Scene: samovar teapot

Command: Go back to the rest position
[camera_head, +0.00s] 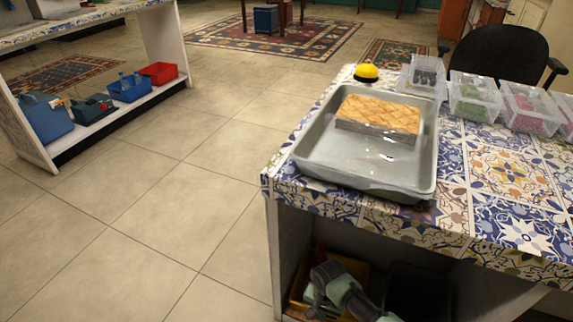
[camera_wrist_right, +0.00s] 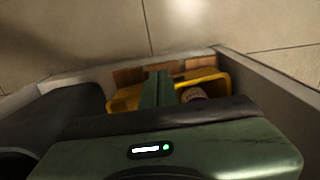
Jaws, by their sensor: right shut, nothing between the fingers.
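My right gripper (camera_head: 318,284) shows low in the camera_head view, in front of the open lower shelf of the tiled table (camera_head: 520,185). It is shut and empty. In the right wrist view its green fingers (camera_wrist_right: 157,88) are together and point over a yellow crate (camera_wrist_right: 125,102). The crate also shows behind the gripper in the camera_head view (camera_head: 358,270). It holds brown blocks (camera_wrist_right: 128,76) and a round-topped item (camera_wrist_right: 194,93), partly hidden by the gripper. My left gripper is not in view.
A grey tray (camera_head: 330,160) with a lattice-topped block (camera_head: 378,116) stands on the table, near a yellow dome (camera_head: 366,72) and clear boxes (camera_head: 475,98). A black bin (camera_head: 420,285) sits right of the gripper. The tiled floor (camera_head: 150,220) to the left is free.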

